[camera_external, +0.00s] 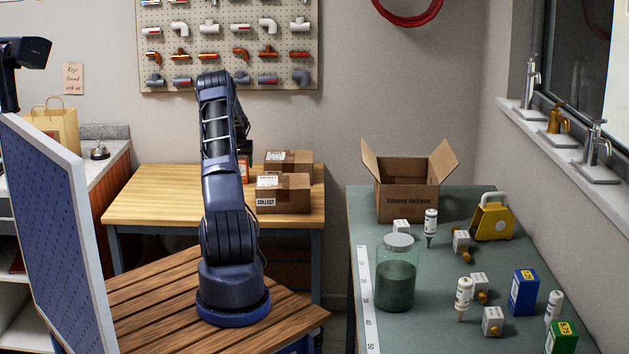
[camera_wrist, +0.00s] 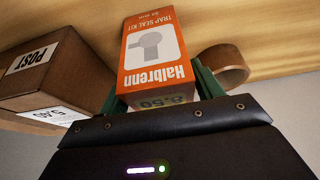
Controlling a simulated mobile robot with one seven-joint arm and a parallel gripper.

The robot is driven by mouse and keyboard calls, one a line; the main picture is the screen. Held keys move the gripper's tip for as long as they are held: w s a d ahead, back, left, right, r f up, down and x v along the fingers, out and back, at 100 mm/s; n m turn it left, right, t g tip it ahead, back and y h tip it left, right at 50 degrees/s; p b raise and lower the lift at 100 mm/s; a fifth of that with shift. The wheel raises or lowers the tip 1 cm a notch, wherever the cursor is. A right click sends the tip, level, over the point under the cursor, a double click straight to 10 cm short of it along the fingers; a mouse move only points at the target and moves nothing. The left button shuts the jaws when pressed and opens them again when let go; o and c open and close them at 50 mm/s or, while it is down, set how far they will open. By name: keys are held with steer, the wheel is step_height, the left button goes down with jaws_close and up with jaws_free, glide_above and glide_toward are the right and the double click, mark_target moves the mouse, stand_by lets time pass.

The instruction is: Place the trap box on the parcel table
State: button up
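The trap box is an orange and white carton marked "Halbrenn Trap Seal Kit" (camera_wrist: 155,55), seen in the wrist view. The green fingers of my gripper (camera_wrist: 160,92) lie against its two sides, shut on it. In the external view a sliver of the orange box (camera_external: 243,170) shows just right of my arm, at the wooden parcel table (camera_external: 155,190). The wooden surface (camera_wrist: 265,30) lies behind the box in the wrist view. I cannot tell whether the box touches it.
Brown parcels (camera_external: 283,193) stand on the wooden table right of my arm. A "POST" parcel (camera_wrist: 55,70) and a brown roll (camera_wrist: 230,65) flank the box. The table's left part is clear. A green-grey bench (camera_external: 435,310) at right holds an open carton (camera_external: 405,200), jar and bottles.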

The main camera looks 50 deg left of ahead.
steer(key=shift+o, duration=0.9)
steer(key=shift+r, duration=0.2)
steer(key=v, duration=1.2)
